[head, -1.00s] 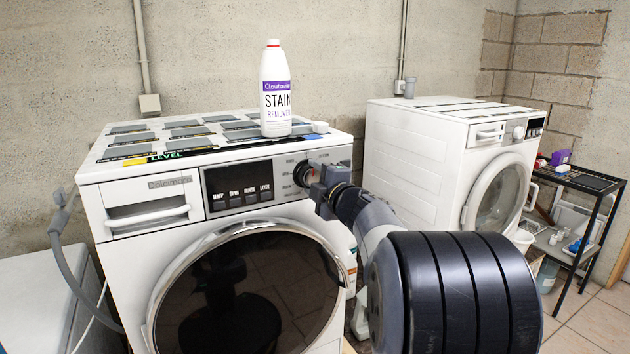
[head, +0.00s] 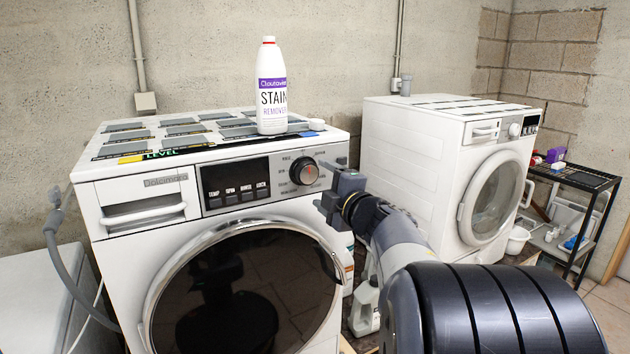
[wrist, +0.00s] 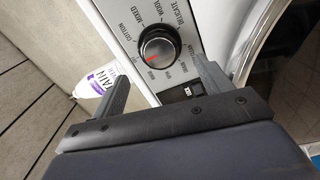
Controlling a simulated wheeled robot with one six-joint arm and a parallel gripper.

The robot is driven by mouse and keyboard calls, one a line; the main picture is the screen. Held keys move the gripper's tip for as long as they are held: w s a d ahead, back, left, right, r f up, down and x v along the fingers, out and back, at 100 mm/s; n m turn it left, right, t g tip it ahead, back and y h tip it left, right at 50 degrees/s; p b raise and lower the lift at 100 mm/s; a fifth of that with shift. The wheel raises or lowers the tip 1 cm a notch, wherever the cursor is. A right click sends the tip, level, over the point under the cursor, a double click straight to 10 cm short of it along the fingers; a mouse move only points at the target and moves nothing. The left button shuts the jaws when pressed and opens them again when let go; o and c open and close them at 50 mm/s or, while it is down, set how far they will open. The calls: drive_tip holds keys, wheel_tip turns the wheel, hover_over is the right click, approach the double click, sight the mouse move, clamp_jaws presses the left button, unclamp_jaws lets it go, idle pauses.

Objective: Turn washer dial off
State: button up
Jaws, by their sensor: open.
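The washer dial (head: 304,171) is a round dark knob with a silver rim on the front panel of the near white washer (head: 130,195). In the wrist view the dial (wrist: 160,49) shows a red mark on its face, with labels around it such as COTTON, MIXED, WOOL and DELICATE.
A stain remover bottle (head: 271,88) stands on the near washer's top. The round glass door (head: 240,295) is below the panel. A second white washer (head: 415,150) stands to the right, with a black shelf rack (head: 572,178) beyond it. Bottles stand on the floor between the washers.

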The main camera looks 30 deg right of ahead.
sight(309, 175)
drive_tip(key=shift+s, duration=2.35)
drive_tip(key=shift+w, duration=0.1)
drive_tip(key=w, duration=1)
drive_tip(key=shift+w+a, duration=0.1)
drive_tip(key=shift+w, duration=0.25)
drive_tip(key=shift+s, duration=0.15)
